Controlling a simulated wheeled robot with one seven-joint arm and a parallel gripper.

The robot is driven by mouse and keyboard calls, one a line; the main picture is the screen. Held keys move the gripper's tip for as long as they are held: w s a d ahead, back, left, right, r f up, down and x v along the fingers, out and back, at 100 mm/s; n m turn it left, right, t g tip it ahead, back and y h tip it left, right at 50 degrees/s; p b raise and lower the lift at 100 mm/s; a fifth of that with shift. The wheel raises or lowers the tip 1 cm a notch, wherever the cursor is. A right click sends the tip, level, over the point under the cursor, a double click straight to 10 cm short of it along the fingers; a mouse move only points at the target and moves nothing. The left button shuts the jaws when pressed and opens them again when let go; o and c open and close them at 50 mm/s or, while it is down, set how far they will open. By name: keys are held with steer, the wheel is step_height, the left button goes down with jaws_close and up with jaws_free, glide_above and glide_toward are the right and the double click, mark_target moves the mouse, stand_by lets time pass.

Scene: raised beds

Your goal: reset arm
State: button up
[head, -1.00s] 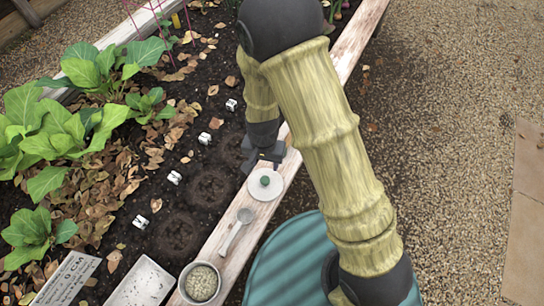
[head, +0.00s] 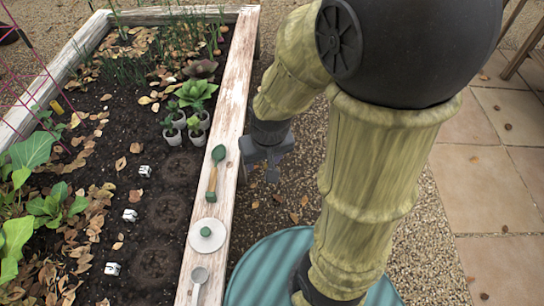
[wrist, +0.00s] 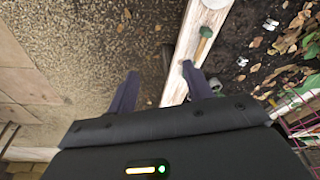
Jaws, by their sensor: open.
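My gripper (head: 268,165) is open and empty in the head view, beyond the right edge of the raised bed, over the gravel. In the wrist view its two fingers (wrist: 158,85) stand wide apart with gravel and the bed's wooden edge behind them.
The bed's wooden edge (head: 234,85) holds a green-headed tool (head: 213,175), a white lidded disc (head: 207,235) and a spoon (head: 199,280). Potted seedlings (head: 184,125) stand in the soil. A teal ribbed round thing (head: 262,270) is below my arm. Gravel (head: 420,250) lies right.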

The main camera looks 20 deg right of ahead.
steer(key=shift+s+d+r, duration=0.55)
steer(key=shift+d, duration=0.25)
steer(key=w+p+v, duration=0.3)
steer(key=p+v, duration=1.1)
steer(key=w+r+p+v, duration=0.1)
steer(key=w+p+v, duration=0.2)
steer(key=p+v, duration=1.1)
steer(key=shift+a+r+p, duration=0.25)
steer(key=shift+r+p, duration=0.25)
steer(key=shift+p, duration=0.25)
steer(key=shift+s, duration=0.1)
